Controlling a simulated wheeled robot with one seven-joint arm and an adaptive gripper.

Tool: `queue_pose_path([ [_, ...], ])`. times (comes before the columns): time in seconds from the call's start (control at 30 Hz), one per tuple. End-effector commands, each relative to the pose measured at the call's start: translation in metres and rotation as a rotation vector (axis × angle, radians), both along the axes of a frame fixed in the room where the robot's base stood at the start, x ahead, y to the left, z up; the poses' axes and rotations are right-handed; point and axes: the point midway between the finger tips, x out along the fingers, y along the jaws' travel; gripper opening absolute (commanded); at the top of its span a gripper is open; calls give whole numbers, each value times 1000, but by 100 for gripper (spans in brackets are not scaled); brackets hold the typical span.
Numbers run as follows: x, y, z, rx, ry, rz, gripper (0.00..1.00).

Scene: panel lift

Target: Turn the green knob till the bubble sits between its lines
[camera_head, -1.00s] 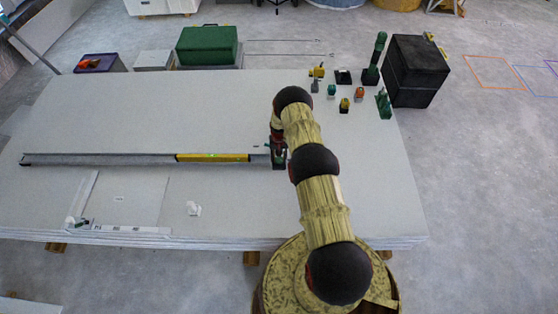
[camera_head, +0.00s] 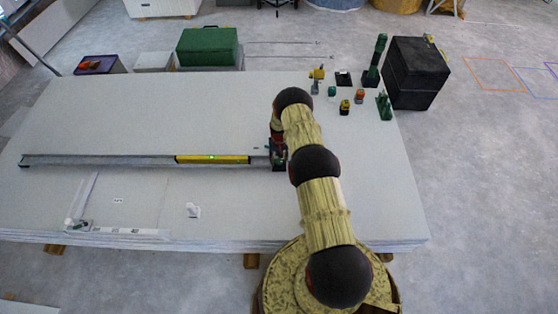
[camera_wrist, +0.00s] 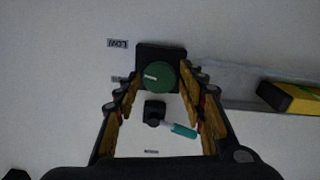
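The green knob (camera_wrist: 158,78) sits on a black block (camera_wrist: 161,53) in the wrist view. A white mark on its face points left. My gripper (camera_wrist: 158,76) is open, with one finger to the left of the knob and one to the right, and a gap shows on both sides. The yellow level (camera_head: 190,159) lies on a long grey strip, left of my gripper in the head view. Its green vial (camera_head: 212,157) shows as a small bright spot; the bubble and lines are too small to tell. The level's end also shows in the wrist view (camera_wrist: 297,101).
A small black part (camera_wrist: 154,111) with a teal-tipped lever (camera_wrist: 183,130) lies below the knob. A "LOW" label (camera_wrist: 117,43) is at the upper left.

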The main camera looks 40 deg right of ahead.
Motion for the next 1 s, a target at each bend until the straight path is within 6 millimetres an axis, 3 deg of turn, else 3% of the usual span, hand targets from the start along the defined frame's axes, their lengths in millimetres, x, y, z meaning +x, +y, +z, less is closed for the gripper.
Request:
queue_pose_path([
  [0.37,1,-1,10,-1,-2,-1,40],
  [0.8,1,0,86,0,-1,0,40],
  [1.0,0,0,111,0,-1,0,40],
])
